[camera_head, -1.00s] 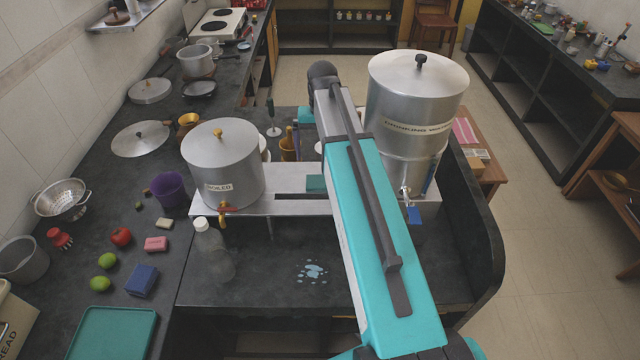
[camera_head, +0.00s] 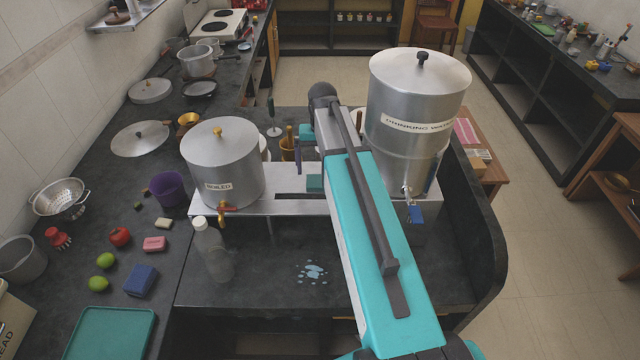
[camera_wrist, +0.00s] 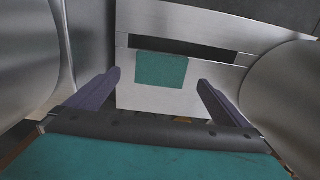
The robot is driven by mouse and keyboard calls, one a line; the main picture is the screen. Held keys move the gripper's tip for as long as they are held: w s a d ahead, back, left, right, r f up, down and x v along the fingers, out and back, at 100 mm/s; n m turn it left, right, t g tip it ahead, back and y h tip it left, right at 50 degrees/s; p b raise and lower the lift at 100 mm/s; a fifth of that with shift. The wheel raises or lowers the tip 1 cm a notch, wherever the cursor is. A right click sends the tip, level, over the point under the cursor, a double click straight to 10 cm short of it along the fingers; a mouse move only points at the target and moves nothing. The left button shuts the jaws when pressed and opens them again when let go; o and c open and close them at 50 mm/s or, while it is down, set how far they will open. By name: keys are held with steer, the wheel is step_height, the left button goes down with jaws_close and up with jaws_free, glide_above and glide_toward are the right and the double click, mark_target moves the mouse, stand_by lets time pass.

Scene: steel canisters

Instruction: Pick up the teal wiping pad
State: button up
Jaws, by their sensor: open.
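The teal wiping pad (camera_head: 315,182) lies on the steel stand (camera_head: 262,203), between the two steel canisters. In the wrist view the pad (camera_wrist: 162,70) sits flat beside and partly over a dark slot in the stand. My gripper (camera_wrist: 159,77) is open and empty, its two purple fingers apart on either side of the pad as seen there. The pad appears beyond the fingertips, and I see no contact. In the head view one finger (camera_head: 298,157) shows above the pad, left of my arm; the rest is hidden by the arm.
The lidded "boiled" canister (camera_head: 222,165) stands left of the pad, and the taller drinking water canister (camera_head: 415,110) stands right. Both rise close beside my gripper. A clear bottle (camera_head: 212,250) stands in front of the stand. A puddle (camera_head: 311,271) lies on the dark counter.

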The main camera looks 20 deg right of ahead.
mark_target(321, 180)
steer(key=shift+w+a+f+b, duration=0.1)
steer(key=shift+f+b, duration=0.7)
steer(key=shift+f, duration=0.5)
steer(key=shift+w+f+b, duration=0.1)
steer(key=shift+f+b, duration=0.7)
steer(key=shift+f, duration=0.5)
steer(key=c, duration=1.1)
